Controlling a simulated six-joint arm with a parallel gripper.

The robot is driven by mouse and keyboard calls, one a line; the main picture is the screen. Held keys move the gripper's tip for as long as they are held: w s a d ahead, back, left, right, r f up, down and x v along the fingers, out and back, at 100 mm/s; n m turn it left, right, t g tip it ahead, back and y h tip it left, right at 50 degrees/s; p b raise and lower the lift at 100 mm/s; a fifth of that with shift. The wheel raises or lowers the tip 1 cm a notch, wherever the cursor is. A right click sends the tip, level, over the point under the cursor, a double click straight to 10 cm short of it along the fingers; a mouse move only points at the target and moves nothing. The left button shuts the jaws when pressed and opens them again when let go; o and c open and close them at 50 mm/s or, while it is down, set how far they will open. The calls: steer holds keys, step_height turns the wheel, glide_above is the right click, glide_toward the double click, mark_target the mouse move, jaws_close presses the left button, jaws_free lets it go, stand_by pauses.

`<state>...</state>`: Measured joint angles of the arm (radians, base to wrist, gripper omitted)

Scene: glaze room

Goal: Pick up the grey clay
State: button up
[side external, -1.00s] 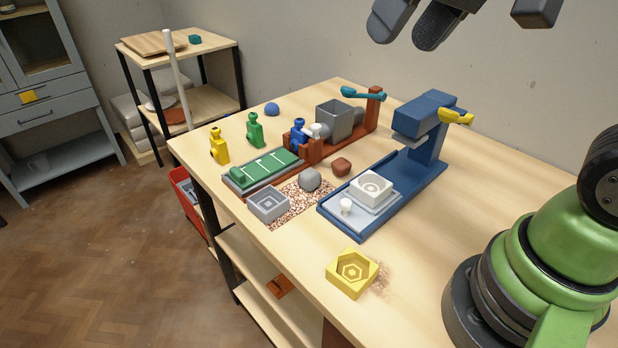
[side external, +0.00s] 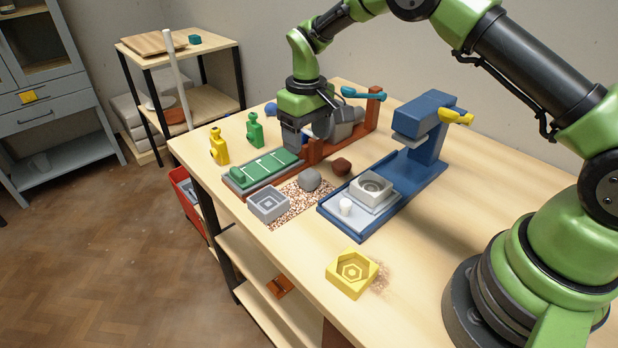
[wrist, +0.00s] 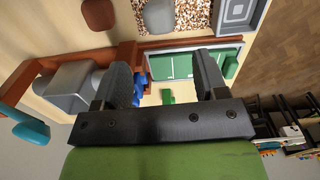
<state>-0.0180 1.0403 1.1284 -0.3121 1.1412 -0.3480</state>
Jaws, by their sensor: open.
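The grey clay (side external: 309,179) is a rounded lump on the speckled mat, between the grey mould and the brown clay. In the wrist view the grey clay (wrist: 160,16) shows at the top edge, partly cut off. My gripper (side external: 291,146) is over the blue figure and the brown machine, behind the clay and apart from it. In the wrist view my gripper (wrist: 165,72) has its two fingers spread wide with nothing held between them.
The speckled mat (side external: 290,210) lies beside the grey mould (side external: 268,203) and the green-topped board (side external: 264,170). Brown clay (side external: 341,167) sits to the right. The blue press (side external: 428,160) rises further right. A yellow mould (side external: 352,273) is at the front; the table around it is mostly clear.

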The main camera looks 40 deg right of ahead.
mark_target(309, 178)
steer(key=f, duration=0.8)
steer(key=shift+s+f, duration=0.2)
steer(key=shift+s, duration=0.1)
steer(key=c, duration=1)
